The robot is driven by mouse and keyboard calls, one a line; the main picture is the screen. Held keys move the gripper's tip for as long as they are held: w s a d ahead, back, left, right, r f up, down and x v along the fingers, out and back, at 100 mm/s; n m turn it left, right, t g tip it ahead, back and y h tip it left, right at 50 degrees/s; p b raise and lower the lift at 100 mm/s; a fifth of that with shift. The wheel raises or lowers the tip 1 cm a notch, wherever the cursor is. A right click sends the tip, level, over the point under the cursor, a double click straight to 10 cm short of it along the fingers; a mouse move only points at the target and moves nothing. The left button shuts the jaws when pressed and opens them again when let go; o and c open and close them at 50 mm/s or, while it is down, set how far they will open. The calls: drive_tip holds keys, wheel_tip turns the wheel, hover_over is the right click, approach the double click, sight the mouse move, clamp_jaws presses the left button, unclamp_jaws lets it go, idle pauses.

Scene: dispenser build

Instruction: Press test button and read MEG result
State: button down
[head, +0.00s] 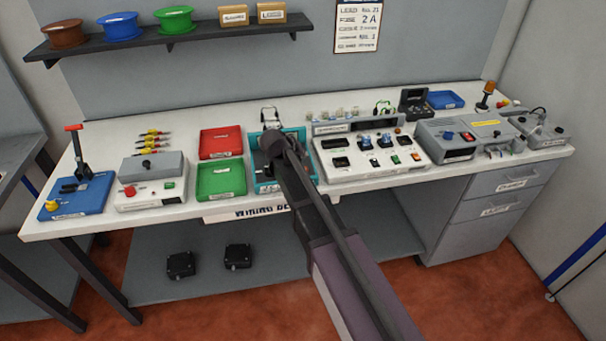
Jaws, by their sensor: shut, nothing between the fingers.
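A teal-edged case (262,187) stands on the bench at the middle, and its inside is mostly covered by my arm. A light wire-like frame (268,116) stands up behind it. My gripper (272,164) is over this case, pointing down and largely hidden by my own wrist; it looks shut and empty. I cannot tell whether it touches anything. A light grey panel (350,173) with dark displays, blue-topped knobs and small coloured switches stands just right of the case. No test button or MEG reading can be made out; the labels are too small.
A red tray (220,143) and a green tray (221,180) lie left of the case. Further left are a grey box (150,168) with a red button and a blue stand (77,197). Grey units (459,139) fill the right end. A shelf (170,43) holds spools.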

sight(306, 166)
drive_tip(key=shift+f+b, duration=1.3)
drive_tip(key=shift+f, duration=0.3)
drive_tip(key=shift+f+b, duration=0.85)
idle(1.4)
drive_tip(key=shift+r, duration=0.1)
drive_tip(key=shift+r+p, duration=0.8)
drive_tip(key=shift+p, duration=0.1)
wheel_tip(306, 166, up, 5)
drive_tip(key=p, duration=0.5)
idle(0.4)
idle(0.8)
